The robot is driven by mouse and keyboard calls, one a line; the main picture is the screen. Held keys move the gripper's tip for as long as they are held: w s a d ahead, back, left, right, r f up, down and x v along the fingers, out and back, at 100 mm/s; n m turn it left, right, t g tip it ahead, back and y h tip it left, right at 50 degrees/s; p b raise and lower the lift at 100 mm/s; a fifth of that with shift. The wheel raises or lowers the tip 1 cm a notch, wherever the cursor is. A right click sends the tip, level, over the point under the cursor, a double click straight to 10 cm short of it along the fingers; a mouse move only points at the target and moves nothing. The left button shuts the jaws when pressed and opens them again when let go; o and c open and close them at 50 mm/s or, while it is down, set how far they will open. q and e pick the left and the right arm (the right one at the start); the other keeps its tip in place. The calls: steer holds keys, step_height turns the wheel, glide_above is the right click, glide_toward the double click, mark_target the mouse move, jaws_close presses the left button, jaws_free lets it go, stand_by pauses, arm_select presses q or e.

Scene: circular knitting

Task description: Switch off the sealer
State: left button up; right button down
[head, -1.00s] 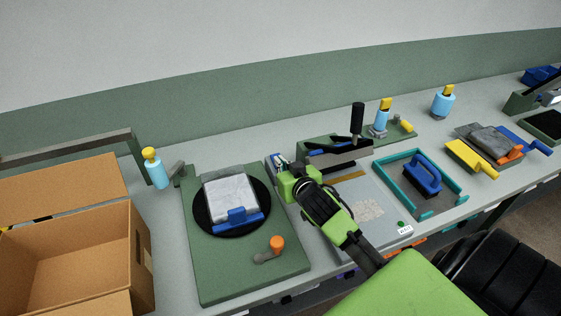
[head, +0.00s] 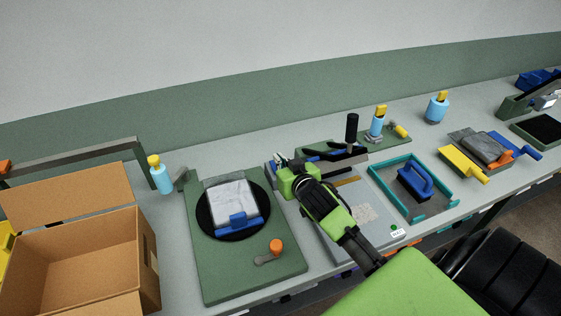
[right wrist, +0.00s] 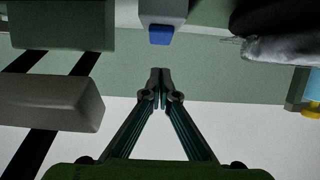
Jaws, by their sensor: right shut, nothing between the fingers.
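The sealer, with its dark lever arm and upright black handle (head: 351,128), stands at the back of the bench behind a grey board. My right gripper (head: 280,160) is at the sealer's left end, over the bench, and partly hides it. In the right wrist view the gripper's fingertips (right wrist: 160,74) are together and empty. A blue switch-like block (right wrist: 161,35) on a grey housing (right wrist: 163,10) shows just beyond the tips, with a visible gap. Its on or off position cannot be told. My left gripper is not in view.
A green press plate (head: 250,280) with a white folded cloth (head: 232,197) lies left of my right arm. An open cardboard box (head: 80,265) is farther left. A teal frame (head: 385,192) with a blue-handled tool (head: 413,183) lies right. Light-blue bottles (head: 161,178) stand along the back.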

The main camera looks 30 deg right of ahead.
step_height(320, 180, up, 2)
steer(key=shift+s+r+p, duration=0.1)
steer(key=shift+s+p, duration=0.05)
steer(key=shift+p, duration=0.4)
arm_select(q)
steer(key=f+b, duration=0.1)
steer(key=b, duration=0.3)
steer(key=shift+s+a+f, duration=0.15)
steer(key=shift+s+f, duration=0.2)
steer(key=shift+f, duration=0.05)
arm_select(e)
steer(key=s+a, duration=0.2)
steer(key=s, duration=0.8)
steer(key=shift+a+f, duration=0.2)
steer(key=shift+a, duration=0.05)
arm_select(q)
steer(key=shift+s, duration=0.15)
